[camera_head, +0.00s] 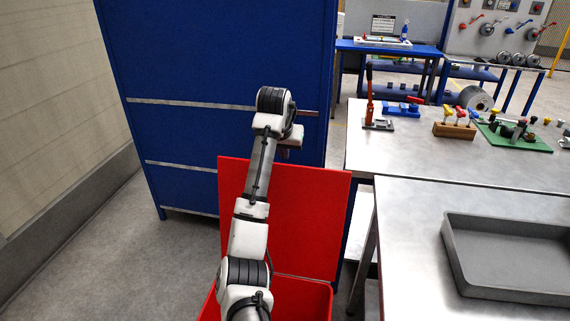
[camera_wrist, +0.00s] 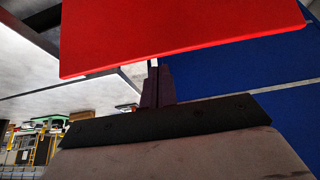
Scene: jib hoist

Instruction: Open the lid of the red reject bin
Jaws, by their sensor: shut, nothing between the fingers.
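The red reject bin (camera_head: 303,300) stands on the floor at the bottom of the head view, partly hidden by my arm. Its red lid (camera_head: 305,215) is raised, standing nearly upright at the back of the bin, with the bin's mouth uncovered. In the wrist view the lid (camera_wrist: 185,25) fills the top as a flat red panel. My gripper (camera_wrist: 157,85) is shut and empty, its fingers close to the lid's edge; I cannot tell whether they touch it. In the head view my wrist is near the lid's top edge, and the fingertips are hard to make out.
A tall blue cabinet (camera_head: 215,65) stands just behind the lid. To the right, a metal bench (camera_head: 405,230) holds a grey tray (camera_head: 510,285). A further bench carries a red-handled clamp (camera_head: 370,100) and a wooden block (camera_head: 454,130). Open floor (camera_head: 120,265) lies left.

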